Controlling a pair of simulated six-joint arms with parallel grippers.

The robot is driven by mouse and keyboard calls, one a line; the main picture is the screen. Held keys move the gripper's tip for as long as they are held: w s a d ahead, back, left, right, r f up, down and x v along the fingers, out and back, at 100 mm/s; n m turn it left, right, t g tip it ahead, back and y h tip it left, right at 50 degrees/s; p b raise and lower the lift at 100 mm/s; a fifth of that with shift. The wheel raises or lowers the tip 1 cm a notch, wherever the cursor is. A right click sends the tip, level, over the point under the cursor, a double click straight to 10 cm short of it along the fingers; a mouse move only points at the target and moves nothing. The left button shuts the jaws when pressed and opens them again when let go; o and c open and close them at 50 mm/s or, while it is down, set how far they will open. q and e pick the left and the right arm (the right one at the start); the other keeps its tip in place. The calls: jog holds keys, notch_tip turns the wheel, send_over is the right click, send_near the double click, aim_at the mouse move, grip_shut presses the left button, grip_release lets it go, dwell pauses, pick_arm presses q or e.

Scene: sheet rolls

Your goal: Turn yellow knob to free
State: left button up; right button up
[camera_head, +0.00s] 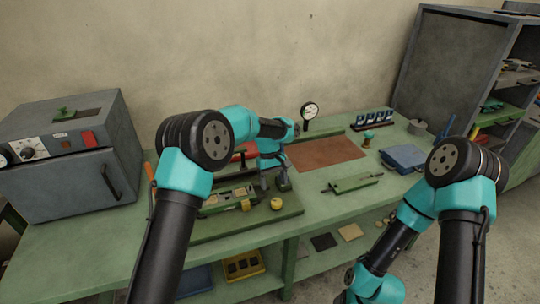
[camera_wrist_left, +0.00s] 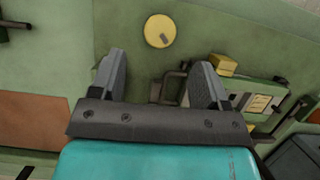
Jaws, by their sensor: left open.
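The yellow knob (camera_head: 276,203) is a small round cap on the green base of the roll fixture (camera_head: 240,223), near its right end. In the left wrist view the knob (camera_wrist_left: 158,29) shows as a yellow disc with a small grey mark on its face. My left gripper (camera_head: 274,188) is open and empty, just behind the knob in the head view. In the left wrist view its two fingers (camera_wrist_left: 162,65) point toward the knob, which lies past the tips and between their lines, apart from them. My right gripper is outside the frames; only its arm shows at the right.
A yellow block (camera_wrist_left: 223,65) and a metal handle lie close to the right finger in the wrist view. A dial gauge (camera_head: 309,111), a brown mat (camera_head: 325,153), a green bar (camera_head: 353,183) and a blue case (camera_head: 404,157) are on the bench. A grey oven (camera_head: 75,180) stands left.

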pick_arm(q)
jog(key=v, duration=1)
jog(key=shift+r, duration=0.15)
